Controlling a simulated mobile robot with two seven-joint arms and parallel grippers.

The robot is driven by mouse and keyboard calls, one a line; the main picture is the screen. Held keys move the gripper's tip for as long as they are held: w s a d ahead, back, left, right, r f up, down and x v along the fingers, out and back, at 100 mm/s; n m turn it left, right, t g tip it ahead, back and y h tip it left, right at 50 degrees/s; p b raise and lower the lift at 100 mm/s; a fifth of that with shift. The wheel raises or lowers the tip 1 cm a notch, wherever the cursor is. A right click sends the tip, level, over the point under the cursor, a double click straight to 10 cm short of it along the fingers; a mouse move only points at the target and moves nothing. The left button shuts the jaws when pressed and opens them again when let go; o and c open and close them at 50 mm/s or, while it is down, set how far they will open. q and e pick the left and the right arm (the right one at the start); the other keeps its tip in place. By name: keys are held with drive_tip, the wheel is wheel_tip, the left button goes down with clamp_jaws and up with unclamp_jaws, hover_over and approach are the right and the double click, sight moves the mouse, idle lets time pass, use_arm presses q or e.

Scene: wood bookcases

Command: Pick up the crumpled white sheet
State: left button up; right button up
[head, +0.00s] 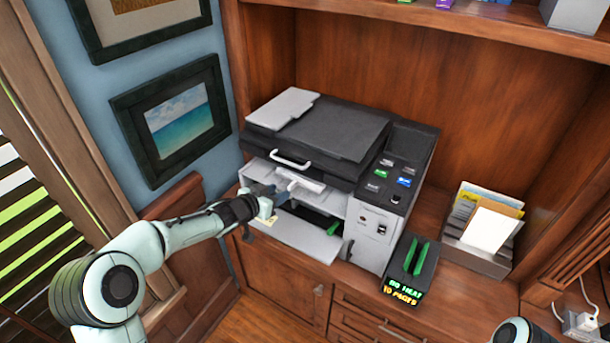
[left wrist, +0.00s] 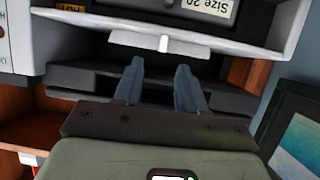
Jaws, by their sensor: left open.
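I cannot make out a crumpled white sheet in either view. The printer (head: 325,132) stands on the bookcase counter with its front panel (head: 290,238) folded down. A white bar-like part (head: 302,181) shows in its front opening, and a white bar with a small tab shows in the left wrist view (left wrist: 160,42). My left gripper (head: 280,188) is at the left of this opening, its two blue-grey fingers apart with nothing between them; they point at the dark slot in the left wrist view (left wrist: 159,78). The opening's inside is mostly hidden. My right gripper is out of view.
A black block with green slots (head: 411,268) stands right of the printer. A paper holder (head: 478,250) with cards is farther right. Framed pictures (head: 174,120) hang on the left wall. The printer lid overhangs the opening.

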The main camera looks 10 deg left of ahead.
sight(289, 187)
use_arm(q)
drive_tip(key=shift+a+x, duration=0.1)
drive_tip(key=shift+x, duration=1.5)
drive_tip(key=shift+a+x, duration=0.15)
drive_tip(key=shift+x, duration=1.45)
clamp_jaws()
